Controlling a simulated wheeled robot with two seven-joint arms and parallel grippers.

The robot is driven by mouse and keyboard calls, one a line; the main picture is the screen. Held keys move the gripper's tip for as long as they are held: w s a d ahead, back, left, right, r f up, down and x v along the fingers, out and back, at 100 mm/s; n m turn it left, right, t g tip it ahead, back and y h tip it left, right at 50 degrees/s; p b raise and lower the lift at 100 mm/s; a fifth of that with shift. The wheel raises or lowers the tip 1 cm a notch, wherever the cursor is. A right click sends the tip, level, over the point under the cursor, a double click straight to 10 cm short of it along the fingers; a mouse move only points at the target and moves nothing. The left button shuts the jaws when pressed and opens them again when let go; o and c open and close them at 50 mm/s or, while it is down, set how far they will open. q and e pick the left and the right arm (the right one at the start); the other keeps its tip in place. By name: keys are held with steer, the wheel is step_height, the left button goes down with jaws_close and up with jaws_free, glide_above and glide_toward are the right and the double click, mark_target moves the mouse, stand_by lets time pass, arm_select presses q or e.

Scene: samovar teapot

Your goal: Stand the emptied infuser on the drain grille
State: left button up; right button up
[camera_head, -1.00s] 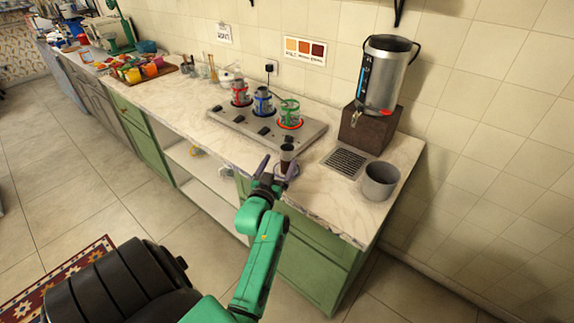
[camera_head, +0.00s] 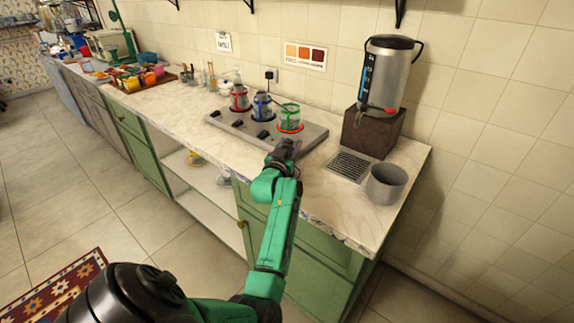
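The drain grille (camera_head: 349,166) is a dark slotted plate set in the marble counter, in front of the samovar's block. No infuser can be clearly made out; the small dark vessel seen earlier by the gripper is now hidden behind it. My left gripper (camera_head: 287,147) is over the counter's front part, left of the grille, close to the front of the burner plate. Its fingers are small and dark, and whether they are open or hold anything does not show. My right gripper is out of view.
A grey mug (camera_head: 386,184) stands right of the grille near the counter's edge. The samovar (camera_head: 388,78) stands on a dark block (camera_head: 371,132) behind it. The burner plate (camera_head: 313,134) holds red, blue and green glass holders. The counter further left has free room.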

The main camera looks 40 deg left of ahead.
arm_select(q)
jaws_close()
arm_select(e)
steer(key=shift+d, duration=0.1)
